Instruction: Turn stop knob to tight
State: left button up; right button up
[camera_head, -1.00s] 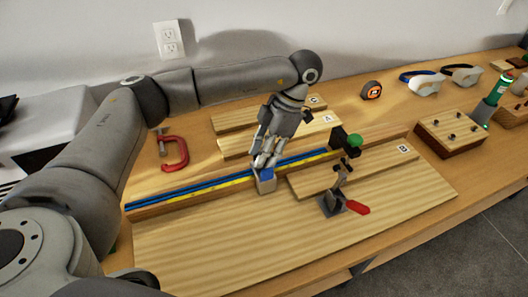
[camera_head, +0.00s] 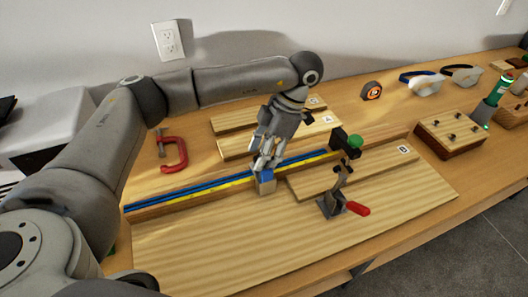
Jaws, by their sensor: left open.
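A small wooden stop block (camera_head: 266,187) with a blue part (camera_head: 266,175) on top sits against the long fence, beside its blue and yellow strips (camera_head: 200,188). My left gripper (camera_head: 264,163) is open, pointing down, with its fingertips right at the blue part. Its fingers partly hide that part, and I cannot tell whether they touch it. A black block (camera_head: 340,143) with a green knob (camera_head: 355,142) stands farther right along the fence. I see no readable tight mark. My right gripper is out of view.
A toggle clamp (camera_head: 333,204) with a red handle stands right of the stop block. Board B (camera_head: 370,168) lies behind it, and more boards lie behind the fence. A red C-clamp (camera_head: 181,155) lies left. The front board (camera_head: 240,235) is clear.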

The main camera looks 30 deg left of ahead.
pick_arm(q)
jog(key=shift+s+d, duration=0.1)
jog(key=v, duration=0.8)
dwell(0.3)
dwell(0.4)
